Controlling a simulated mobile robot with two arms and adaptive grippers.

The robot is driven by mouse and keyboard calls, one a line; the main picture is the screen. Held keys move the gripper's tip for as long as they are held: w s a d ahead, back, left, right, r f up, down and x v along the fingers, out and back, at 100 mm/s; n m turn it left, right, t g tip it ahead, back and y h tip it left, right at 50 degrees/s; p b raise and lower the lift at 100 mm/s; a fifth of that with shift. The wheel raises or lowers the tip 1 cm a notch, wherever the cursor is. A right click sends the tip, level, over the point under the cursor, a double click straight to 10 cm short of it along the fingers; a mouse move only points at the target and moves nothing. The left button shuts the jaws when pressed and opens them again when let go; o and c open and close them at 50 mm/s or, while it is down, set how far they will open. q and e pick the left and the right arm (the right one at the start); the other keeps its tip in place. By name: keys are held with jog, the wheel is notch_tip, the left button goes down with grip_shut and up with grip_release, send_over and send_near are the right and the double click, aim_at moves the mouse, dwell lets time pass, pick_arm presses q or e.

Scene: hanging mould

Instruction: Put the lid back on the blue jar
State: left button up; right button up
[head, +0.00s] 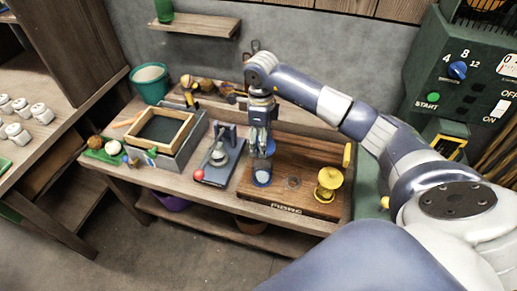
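The blue jar (262,178) stands near the left end of a brown wooden board (290,160) on the workbench. It looks upright, and its upper part is partly hidden by my gripper. My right gripper (262,148) comes in from the right and points straight down over the blue jar, at or very near its top. The fingers look close together, but at this size I cannot tell whether they are shut on the jar or a lid. A faint round, clear piece (294,183) lies right of the jar; I cannot tell whether it is a lid. My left gripper is out of view.
A yellow jar-like object (328,185) stands at the board's right. A grey press with a red knob (198,175) is left of the board, then a wooden frame (162,130) and a teal bucket (150,83). A green machine (465,80) stands at the right.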

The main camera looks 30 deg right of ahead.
jog(key=shift+w+f, duration=0.1)
jog(key=shift+f, duration=0.4)
jog(key=shift+f+b, duration=0.35)
jog(key=shift+b, duration=0.1)
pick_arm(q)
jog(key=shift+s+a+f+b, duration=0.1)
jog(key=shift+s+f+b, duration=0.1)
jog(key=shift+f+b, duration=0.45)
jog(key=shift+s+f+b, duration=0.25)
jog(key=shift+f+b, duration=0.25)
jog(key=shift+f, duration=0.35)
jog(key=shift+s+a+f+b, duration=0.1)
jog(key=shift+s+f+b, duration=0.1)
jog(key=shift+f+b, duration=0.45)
pick_arm(e)
jog(key=shift+f, duration=2.45)
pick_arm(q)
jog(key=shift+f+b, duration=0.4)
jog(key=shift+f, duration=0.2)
pick_arm(e)
jog(key=shift+f, duration=0.15)
jog(key=o, duration=0.8)
jog(key=shift+o, duration=0.2)
